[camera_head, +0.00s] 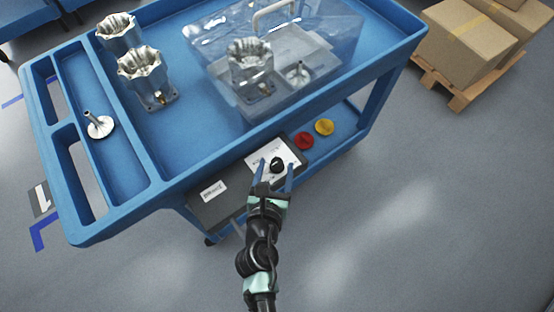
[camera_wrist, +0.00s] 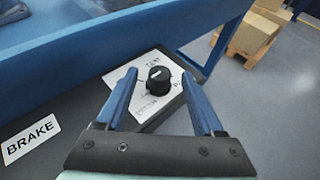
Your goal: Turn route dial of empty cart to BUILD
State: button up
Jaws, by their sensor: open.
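A blue cart (camera_head: 110,198) fills the head view, with metal housings on its top, so it is not empty. On its near side is a white dial plate (camera_head: 257,154) carrying a black dial (camera_head: 278,165). In the wrist view the black dial (camera_wrist: 159,79) has a white pointer line near its top; the plate's lettering is too small or angled to read. My gripper (camera_head: 276,168) is open, its two blue fingers on either side of the dial. In the wrist view the fingers of my gripper (camera_wrist: 161,88) show gaps to the dial, and I see no contact.
A red button (camera_head: 304,141) and a yellow button (camera_head: 324,127) sit right of the plate. A BRAKE label (camera_wrist: 31,138) is to its left. A clear box (camera_head: 330,45) covers a housing (camera_head: 250,66) on the cart. Cardboard boxes (camera_head: 458,45) stand on a pallet at upper right.

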jog(key=shift+x, duration=1.45)
grip_shut()
